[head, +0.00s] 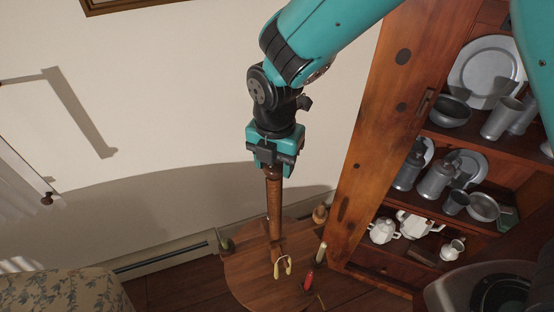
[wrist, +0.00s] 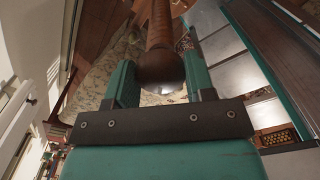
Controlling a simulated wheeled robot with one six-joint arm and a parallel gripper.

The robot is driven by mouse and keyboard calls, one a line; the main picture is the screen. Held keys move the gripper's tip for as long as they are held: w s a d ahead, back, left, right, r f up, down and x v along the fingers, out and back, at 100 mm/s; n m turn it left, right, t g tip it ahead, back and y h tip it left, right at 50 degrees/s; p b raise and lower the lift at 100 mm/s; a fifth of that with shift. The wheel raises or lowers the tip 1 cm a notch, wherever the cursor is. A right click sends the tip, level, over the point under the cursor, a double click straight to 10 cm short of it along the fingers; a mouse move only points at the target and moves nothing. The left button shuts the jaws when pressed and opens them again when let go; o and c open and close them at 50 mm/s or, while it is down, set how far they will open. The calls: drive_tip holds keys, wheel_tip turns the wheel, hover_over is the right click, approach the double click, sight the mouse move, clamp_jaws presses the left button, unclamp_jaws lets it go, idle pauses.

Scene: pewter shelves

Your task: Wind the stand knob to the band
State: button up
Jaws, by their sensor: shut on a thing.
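The stand is a brown wooden post (head: 274,210) that rises upright from a round wooden top (head: 245,272) in the head view. Its rounded dark wooden knob (wrist: 162,72) is at the upper end. My gripper (head: 272,168) reaches down from above and is shut on the knob. In the wrist view, the two teal fingers of my gripper (wrist: 160,78) stand on either side of the knob. The post runs away beyond it. The fingers and gripper body hide much of the knob in the head view. I cannot make out a distinct band on the post.
On the round top are a yellow looped item (head: 288,265), a red item (head: 308,281), a cream stick (head: 321,252), a green item (head: 226,243) and a small brown item (head: 320,214). A wooden cabinet (head: 362,130) with pewter stands close on the right. A patterned seat (head: 60,292) is lower left.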

drive_tip(key=o, duration=0.9)
wheel_tip(320, 180, up, 18)
drive_tip(key=b, duration=0.3)
drive_tip(key=shift+f, duration=0.2)
drive_tip(key=s+d+f+m+y, duration=0.1)
drive_tip(key=s+d+m, duration=0.3)
drive_tip(key=m, duration=0.3)
drive_tip(key=s+d+f+m+y, duration=0.1)
drive_tip(key=s+d+m, duration=0.3)
drive_tip(key=s+m, duration=0.3)
drive_tip(key=s+d+f+m+y, duration=0.1)
drive_tip(key=s+d+m+y, duration=0.1)
drive_tip(key=s+m, duration=0.3)
drive_tip(key=shift+s+d+f+m, duration=0.15)
drive_tip(key=shift+d+m, duration=0.3)
drive_tip(key=shift+m, duration=0.6)
drive_tip(key=shift+s+d+f+m, duration=0.15)
drive_tip(key=shift+d+m, duration=0.3)
drive_tip(key=shift+m, duration=0.6)
